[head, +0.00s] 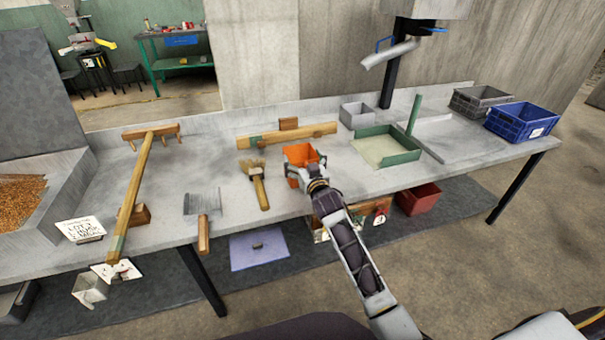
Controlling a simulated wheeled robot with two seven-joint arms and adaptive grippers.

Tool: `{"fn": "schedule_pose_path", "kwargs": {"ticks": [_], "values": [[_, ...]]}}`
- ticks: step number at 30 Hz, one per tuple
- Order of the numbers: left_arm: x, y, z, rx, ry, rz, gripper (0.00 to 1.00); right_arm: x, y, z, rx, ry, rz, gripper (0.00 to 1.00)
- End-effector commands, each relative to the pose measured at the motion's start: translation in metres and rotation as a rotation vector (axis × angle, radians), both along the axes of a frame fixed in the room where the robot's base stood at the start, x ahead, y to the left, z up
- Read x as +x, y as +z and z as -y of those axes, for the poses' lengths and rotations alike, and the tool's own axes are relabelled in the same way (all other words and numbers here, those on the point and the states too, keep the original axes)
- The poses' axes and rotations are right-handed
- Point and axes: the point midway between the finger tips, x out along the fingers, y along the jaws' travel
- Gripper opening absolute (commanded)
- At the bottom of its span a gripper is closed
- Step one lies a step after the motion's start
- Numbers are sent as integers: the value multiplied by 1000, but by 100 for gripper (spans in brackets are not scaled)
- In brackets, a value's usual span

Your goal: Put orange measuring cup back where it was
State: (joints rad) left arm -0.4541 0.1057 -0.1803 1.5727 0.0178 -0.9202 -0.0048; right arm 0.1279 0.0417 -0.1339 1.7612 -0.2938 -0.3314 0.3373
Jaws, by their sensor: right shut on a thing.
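The orange measuring cup (301,153) is in the head view near the middle of the grey workbench (345,183). My right gripper (305,169) is at the near side of the cup and shut on it. The fingers hide part of the cup's lower front. I cannot tell whether the cup touches the bench top or is a little above it. My left gripper is not in the view.
A brush (256,180) and a scraper (203,208) lie left of the cup. A wooden bar (287,135) lies behind it. A green-edged tray (404,157) is to the right, with a blue crate (521,120) further right. A long wooden rake (139,185) lies at the left.

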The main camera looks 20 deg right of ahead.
Motion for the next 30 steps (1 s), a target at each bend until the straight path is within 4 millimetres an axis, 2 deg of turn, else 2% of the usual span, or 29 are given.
{"fn": "schedule_pose_path", "kwargs": {"ticks": [14,20,24,30], "values": [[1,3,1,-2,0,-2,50,0,-5,0,0,0,2,24],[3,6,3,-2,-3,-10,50,0,-20,0,0,0,0,24],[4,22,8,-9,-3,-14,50,0,-34,0,1,0,1,24],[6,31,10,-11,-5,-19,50,0,-45,-1,0,1,2,24]]}}
